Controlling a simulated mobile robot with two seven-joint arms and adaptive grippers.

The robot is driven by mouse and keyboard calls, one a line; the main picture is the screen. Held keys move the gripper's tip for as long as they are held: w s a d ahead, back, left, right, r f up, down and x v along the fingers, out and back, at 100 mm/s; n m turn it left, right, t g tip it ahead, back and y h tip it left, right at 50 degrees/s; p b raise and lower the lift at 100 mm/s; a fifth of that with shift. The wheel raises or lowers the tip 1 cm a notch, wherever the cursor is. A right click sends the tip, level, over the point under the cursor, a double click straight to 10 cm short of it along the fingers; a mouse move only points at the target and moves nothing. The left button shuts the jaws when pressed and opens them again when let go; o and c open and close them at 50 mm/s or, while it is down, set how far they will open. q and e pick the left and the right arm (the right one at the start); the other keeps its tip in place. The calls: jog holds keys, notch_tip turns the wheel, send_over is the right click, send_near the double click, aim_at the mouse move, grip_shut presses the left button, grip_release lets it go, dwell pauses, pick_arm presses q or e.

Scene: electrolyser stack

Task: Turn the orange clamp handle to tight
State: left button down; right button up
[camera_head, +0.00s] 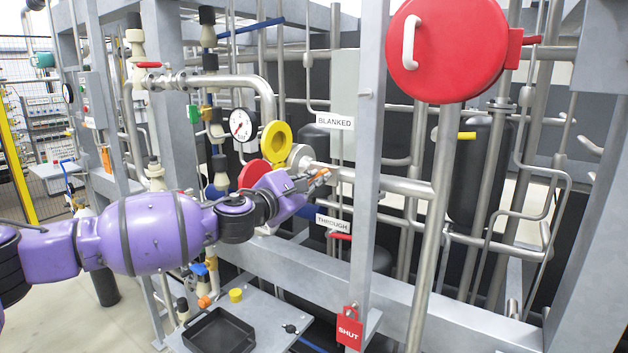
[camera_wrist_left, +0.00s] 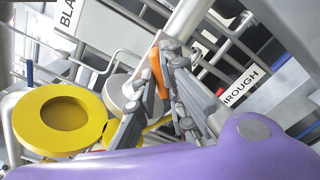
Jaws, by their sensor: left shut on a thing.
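The orange clamp handle (camera_wrist_left: 157,72) sits between the fingers of my left gripper (camera_wrist_left: 160,62) in the left wrist view. The fingers are shut on it, and they hide part of it. In the head view the handle (camera_head: 318,180) shows as a small orange piece at the fingertips of my left gripper (camera_head: 312,178). It is beside a grey round clamp body (camera_head: 300,156) on a horizontal pipe. That clamp body also shows in the left wrist view (camera_wrist_left: 122,94). My right gripper is not in either view.
A yellow ring (camera_head: 277,143) and a red disc (camera_head: 253,173) hang left of the clamp. Signs read BLANKED (camera_head: 334,121) and THROUGH (camera_head: 332,222). A grey upright post (camera_head: 368,150) stands close to the right of my left gripper. A black tray (camera_head: 218,333) lies below.

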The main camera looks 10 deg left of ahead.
pick_arm(q)
jog(key=shift+r, duration=0.1)
jog(key=shift+r+m, duration=0.1)
jog(key=shift+m, duration=0.9)
jog(key=m, duration=0.2)
jog(key=shift+m, duration=0.3)
jog(key=m, duration=0.3)
jog(key=shift+m, duration=0.4)
jog(key=c, duration=1.7)
grip_release()
jog(key=shift+f, duration=0.2)
jog(key=shift+s, duration=0.1)
